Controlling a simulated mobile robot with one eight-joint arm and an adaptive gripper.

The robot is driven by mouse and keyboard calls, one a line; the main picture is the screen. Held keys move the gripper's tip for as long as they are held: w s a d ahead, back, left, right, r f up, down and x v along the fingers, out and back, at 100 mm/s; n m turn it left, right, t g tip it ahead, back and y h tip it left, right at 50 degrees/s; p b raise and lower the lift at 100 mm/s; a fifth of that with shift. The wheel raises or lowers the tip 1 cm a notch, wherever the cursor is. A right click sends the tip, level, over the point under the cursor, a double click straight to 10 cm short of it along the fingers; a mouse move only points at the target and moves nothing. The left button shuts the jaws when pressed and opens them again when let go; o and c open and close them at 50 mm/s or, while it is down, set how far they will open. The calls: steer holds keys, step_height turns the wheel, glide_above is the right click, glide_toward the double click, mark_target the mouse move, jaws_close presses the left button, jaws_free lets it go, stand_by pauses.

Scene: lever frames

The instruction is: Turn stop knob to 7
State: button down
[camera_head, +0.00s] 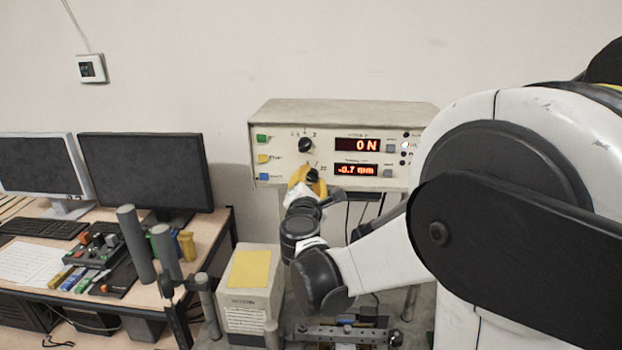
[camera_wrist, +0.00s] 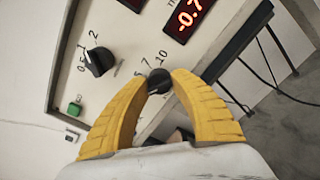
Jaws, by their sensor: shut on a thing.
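The stop knob (camera_wrist: 158,80) is a small black dial on the front of a beige control box (camera_head: 340,108). In the wrist view it sits between the yellow fingertips of my gripper (camera_wrist: 158,83), which is shut on it. Printed numbers, including 7 and 10, show beside the knob; its pointer direction is hard to tell. In the head view my gripper (camera_head: 308,182) is at the lower middle of the panel and mostly hides this knob.
Red displays read "ON" (camera_head: 357,145) and "-0.7" (camera_head: 356,169). Green, yellow and blue buttons line the panel's left side. A beige box with a yellow top (camera_head: 250,270) stands below. Monitors (camera_head: 146,165) stand on the desk at left. Cables hang under the box.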

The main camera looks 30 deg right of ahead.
steer(key=m, duration=0.4)
steer(key=shift+b, duration=0.3)
steer(key=m, duration=0.3)
steer(key=shift+m, duration=0.4)
steer(key=m+b, duration=0.1)
steer(key=m, duration=0.3)
steer(key=shift+r+m, duration=0.1)
steer(key=shift+m, duration=1.7)
steer(key=c, duration=1.1)
jaws_free()
